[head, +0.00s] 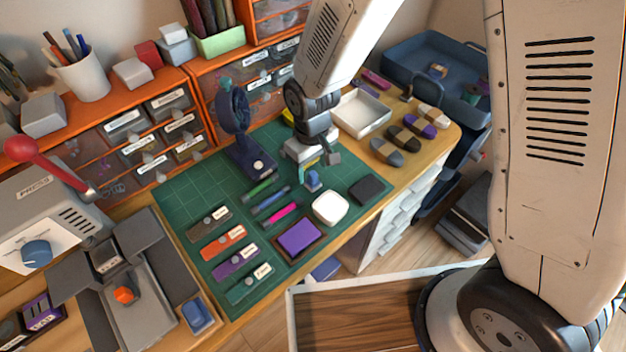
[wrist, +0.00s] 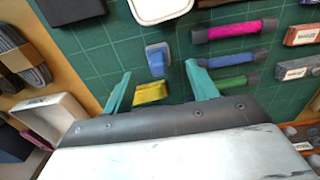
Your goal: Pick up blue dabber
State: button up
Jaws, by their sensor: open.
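The blue dabber (head: 313,181) stands on the green cutting mat (head: 185,190), just in front of my gripper (head: 318,162) in the head view. In the wrist view the blue dabber (wrist: 158,58) lies just beyond my fingertips, around the middle of the gap. My gripper (wrist: 157,72) is open, with its two teal fingers apart. A yellow block (wrist: 150,92) shows between the fingers, nearer the palm. I cannot tell whether either finger touches anything. In the head view the gripper partly hides the yellow block.
A white rounded pad (head: 330,208), a dark pad (head: 367,189) and a purple ink pad (head: 299,237) lie in front. Pink (head: 283,212), blue and green rollers lie to the left. A dark blue fan-like stand (head: 235,115) rises behind. A white tray (head: 361,113) is at right.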

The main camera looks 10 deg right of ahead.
aim_at(313, 173)
notch_tip(313, 173, down, 5)
jog(key=shift+d+r, duration=0.1)
jog(key=c, duration=1.1)
jog(key=shift+o, duration=0.2)
jog(key=shift+r, duration=0.1)
